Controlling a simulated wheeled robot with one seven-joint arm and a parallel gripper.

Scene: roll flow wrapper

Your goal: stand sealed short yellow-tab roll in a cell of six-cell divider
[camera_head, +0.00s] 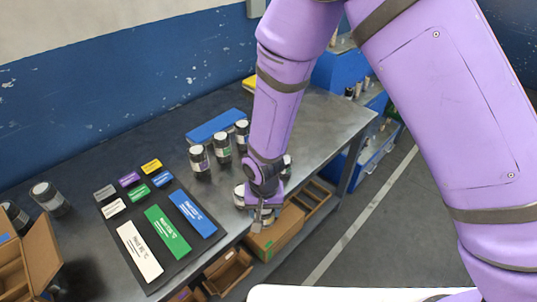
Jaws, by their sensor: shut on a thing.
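My gripper (262,212) is at the table's front edge, low over an open cardboard box (264,246). It is shut on a short pale and dark roll (240,196), mostly hidden by the wrist. I cannot see the tab colour or exactly how the roll is tilted. The cardboard box has partitions showing to the right of the gripper. The near cells are hidden behind my gripper, and I cannot count them all.
Three dark rolls with pale bands stand behind: a purple-marked one (199,160), a green-marked one (222,148) and another (242,132). A dark mat (140,222) holds colour cards. Another open carton (42,252) and two jar-like rolls stand left. Small cartons sit below the edge.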

